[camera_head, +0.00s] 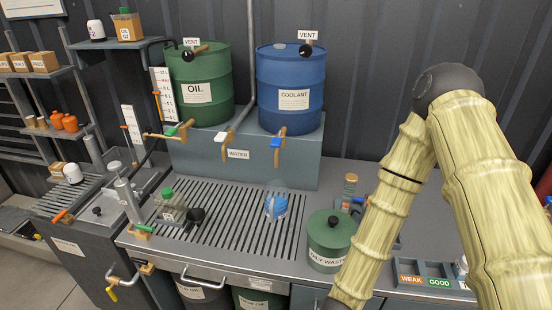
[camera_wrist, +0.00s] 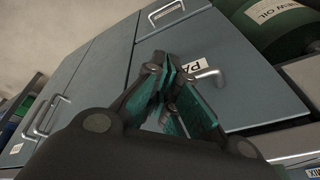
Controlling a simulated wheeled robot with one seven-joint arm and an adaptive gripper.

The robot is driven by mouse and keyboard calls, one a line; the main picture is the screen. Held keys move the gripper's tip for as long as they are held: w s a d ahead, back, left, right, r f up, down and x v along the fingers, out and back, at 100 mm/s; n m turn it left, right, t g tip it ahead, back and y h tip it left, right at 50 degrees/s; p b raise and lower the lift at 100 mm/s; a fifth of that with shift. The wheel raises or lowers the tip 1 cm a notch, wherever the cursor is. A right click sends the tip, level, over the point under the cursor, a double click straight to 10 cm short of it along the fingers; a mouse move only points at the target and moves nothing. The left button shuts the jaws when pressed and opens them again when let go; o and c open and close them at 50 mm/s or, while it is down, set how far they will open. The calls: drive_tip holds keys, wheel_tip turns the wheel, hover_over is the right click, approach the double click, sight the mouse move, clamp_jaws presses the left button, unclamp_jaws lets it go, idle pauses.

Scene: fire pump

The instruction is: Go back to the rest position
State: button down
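My gripper (camera_wrist: 164,62) shows in the wrist view, with dark fingers and teal pads. The fingertips come together at the far end, and I see nothing held between them. Behind them is a grey-blue cabinet door (camera_wrist: 145,78) with a metal handle (camera_wrist: 208,78) and a partly hidden label. I cannot tell whether the fingers touch the door. In the head view my arm is bent at the right, its lower part reaching down past the bottom edge. My gripper is out of that view.
Green oil (camera_head: 203,108) and blue coolant (camera_head: 291,115) drums stand behind. Bins (camera_head: 255,300) sit below.

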drive_tip(key=s+d+f+n+g+y+b, duration=0.1)
drive_tip(key=s+d+f+n, duration=0.1)
drive_tip(key=s+f+n, duration=0.3)
drive_tip(key=s+d+f+n+g+y+b, duration=0.1)
drive_tip(key=s+f+n, duration=0.4)
drive_tip(key=s, duration=0.6)
drive_tip(key=d+g+b, duration=0.1)
drive_tip(key=d, duration=0.1)
drive_tip(key=shift+s+d+f+n, duration=0.3)
drive_tip(key=shift+s, duration=0.05)
drive_tip(key=c, duration=2.2)
unclamp_jaws()
